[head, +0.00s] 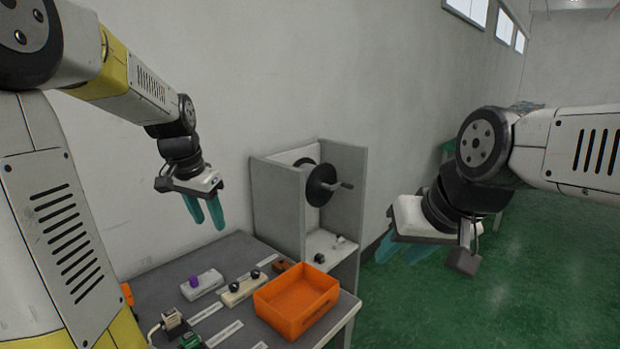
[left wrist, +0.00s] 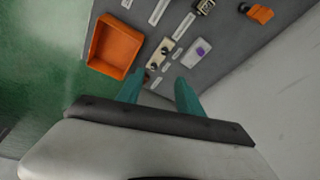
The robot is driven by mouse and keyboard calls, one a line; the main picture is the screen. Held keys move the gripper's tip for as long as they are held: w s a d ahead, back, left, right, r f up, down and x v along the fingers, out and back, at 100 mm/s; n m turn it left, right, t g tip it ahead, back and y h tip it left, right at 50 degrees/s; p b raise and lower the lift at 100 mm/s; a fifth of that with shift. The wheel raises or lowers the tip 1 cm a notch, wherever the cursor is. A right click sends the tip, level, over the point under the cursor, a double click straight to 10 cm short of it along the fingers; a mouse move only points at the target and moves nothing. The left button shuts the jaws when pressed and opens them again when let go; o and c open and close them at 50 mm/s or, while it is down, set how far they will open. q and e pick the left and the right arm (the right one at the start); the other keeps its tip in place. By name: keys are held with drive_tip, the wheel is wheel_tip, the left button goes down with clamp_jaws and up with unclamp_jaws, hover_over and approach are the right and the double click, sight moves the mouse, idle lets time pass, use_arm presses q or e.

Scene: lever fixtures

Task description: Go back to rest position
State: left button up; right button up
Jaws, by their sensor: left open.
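My left gripper (head: 206,211) hangs above the back of the grey table, fingers pointing down. Its teal fingers are apart and hold nothing, and they also show in the left wrist view (left wrist: 159,92). My right gripper (head: 396,254) is out to the right over the green floor, clear of the table. Its teal fingers point down and left, and nothing shows between them. The grey table (head: 228,257) carries a white box with a purple knob (head: 202,284), a cream box with dark knobs (head: 244,288) and an orange bin (head: 298,302).
A grey cabinet (head: 278,207) with a black crank wheel (head: 321,185) stands behind the table. A small brown block (head: 282,267) lies near the bin. The wall is close behind my left gripper. Open green floor (head: 415,315) lies to the right.

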use_arm(q)
drive_tip(key=s+d+r+n+t, duration=0.1)
drive_tip(key=s+d, duration=0.2)
drive_tip(key=s, duration=0.3)
drive_tip(key=s+d+r+n+t+h, duration=0.1)
drive_tip(key=s+d, duration=0.2)
drive_tip(key=s, duration=0.3)
drive_tip(key=s+d+r+n, duration=0.1)
drive_tip(key=s+d, duration=0.2)
drive_tip(key=s, duration=0.3)
drive_tip(key=shift+r+n+t, duration=0.2)
drive_tip(key=shift+n+t, duration=0.2)
idle(0.4)
drive_tip(key=shift+c, duration=0.6)
drive_tip(key=shift+a, duration=0.15)
drive_tip(key=shift+c, duration=0.2)
